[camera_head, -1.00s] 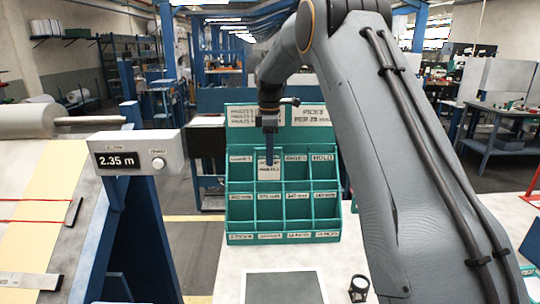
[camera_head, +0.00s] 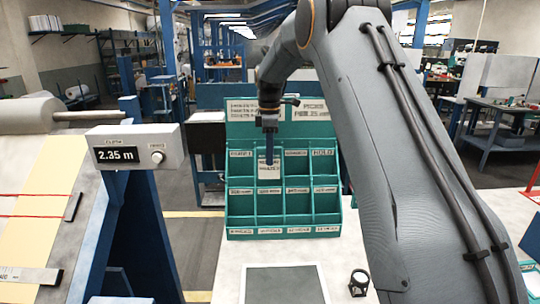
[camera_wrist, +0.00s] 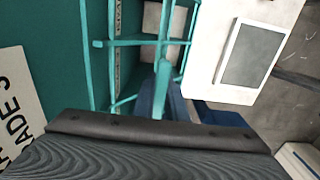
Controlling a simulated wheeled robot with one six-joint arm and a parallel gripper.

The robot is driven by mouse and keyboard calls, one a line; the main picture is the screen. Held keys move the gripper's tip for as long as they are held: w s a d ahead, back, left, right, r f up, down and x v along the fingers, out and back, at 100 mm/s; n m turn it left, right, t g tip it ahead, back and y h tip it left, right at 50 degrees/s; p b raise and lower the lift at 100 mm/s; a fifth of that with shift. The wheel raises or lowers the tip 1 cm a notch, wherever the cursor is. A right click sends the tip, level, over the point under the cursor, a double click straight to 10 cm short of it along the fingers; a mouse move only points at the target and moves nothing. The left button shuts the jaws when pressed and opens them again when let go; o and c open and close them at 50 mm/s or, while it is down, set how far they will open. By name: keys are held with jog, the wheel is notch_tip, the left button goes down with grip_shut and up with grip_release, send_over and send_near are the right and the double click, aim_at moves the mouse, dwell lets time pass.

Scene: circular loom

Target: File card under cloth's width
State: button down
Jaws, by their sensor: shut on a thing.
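My gripper (camera_head: 269,158), with blue fingers, is shut on a small white printed card (camera_head: 269,173). The card hangs upright at the second column from the left, top row, of the teal pigeonhole rack (camera_head: 233,237). I cannot tell whether it is inside that compartment or just in front of it. The rack has several labelled compartments; the lower labels are too small to read. A display box (camera_head: 136,150) on the left reads 2.35 m. Pale yellow cloth (camera_head: 38,205) with red lines slopes at the left. In the wrist view the card is not distinguishable.
A dark-screened tablet (camera_head: 285,285) lies on the white table (camera_head: 233,265) before the rack, with a small black ring-shaped object (camera_head: 359,283) to its right. A ruler (camera_head: 30,277) lies across the cloth's lower end. The teal back panel (camera_head: 300,130) rises behind the compartments.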

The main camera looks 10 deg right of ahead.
jog(key=shift+f, duration=0.15)
jog(key=b, duration=0.2)
send_over(269, 180)
jog(key=shift+w+d+f, duration=0.1)
jog(key=shift+f, duration=1.95)
jog(key=c, duration=1.7)
grip_release()
jog(key=shift+r+b, duration=1.45)
jog(key=shift+r, duration=2.4)
